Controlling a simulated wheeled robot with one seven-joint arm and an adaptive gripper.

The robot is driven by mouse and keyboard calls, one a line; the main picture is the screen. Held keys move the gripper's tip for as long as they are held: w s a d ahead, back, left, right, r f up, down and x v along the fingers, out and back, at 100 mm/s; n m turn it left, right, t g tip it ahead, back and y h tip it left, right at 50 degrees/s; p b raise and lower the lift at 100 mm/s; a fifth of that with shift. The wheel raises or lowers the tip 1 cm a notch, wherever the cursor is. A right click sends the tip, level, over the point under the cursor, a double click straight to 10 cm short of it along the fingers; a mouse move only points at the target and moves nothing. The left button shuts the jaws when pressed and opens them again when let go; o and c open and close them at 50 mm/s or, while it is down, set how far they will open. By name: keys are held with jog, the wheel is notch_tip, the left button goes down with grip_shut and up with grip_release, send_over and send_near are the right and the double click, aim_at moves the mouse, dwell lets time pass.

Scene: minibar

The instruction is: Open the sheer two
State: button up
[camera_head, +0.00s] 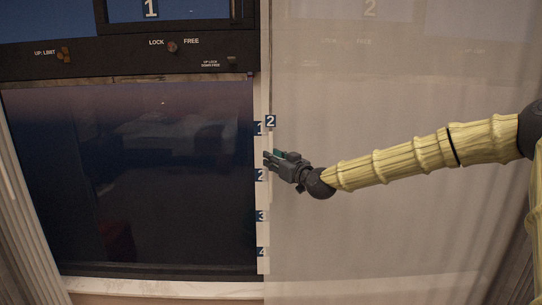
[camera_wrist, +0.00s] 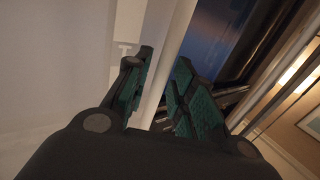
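Sheer two (camera_head: 370,200) is a pale, see-through curtain over the right half of the head view. A small dark tag marked 2 (camera_head: 270,121) sits at its left edge. My gripper (camera_head: 268,159) is at that edge, a little below the tag, with its fingers pointing left. In the wrist view the sheer (camera_wrist: 60,60) is on the left. My gripper (camera_wrist: 165,58) is open there, its green-padded fingers standing apart on either side of a pale vertical edge strip (camera_wrist: 172,50). I cannot tell whether either finger touches the strip.
A dark window (camera_head: 130,180) fills the left, with a LOCK/FREE knob (camera_head: 172,47) on the panel above. Numbered tags run down a pale strip (camera_head: 262,200) beside the sheer. A gathered curtain (camera_head: 15,220) hangs at far left. A pale sill (camera_head: 160,288) lies below.

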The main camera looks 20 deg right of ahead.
jog(key=shift+x, duration=0.8)
grip_shut()
jog(key=shift+d, duration=0.15)
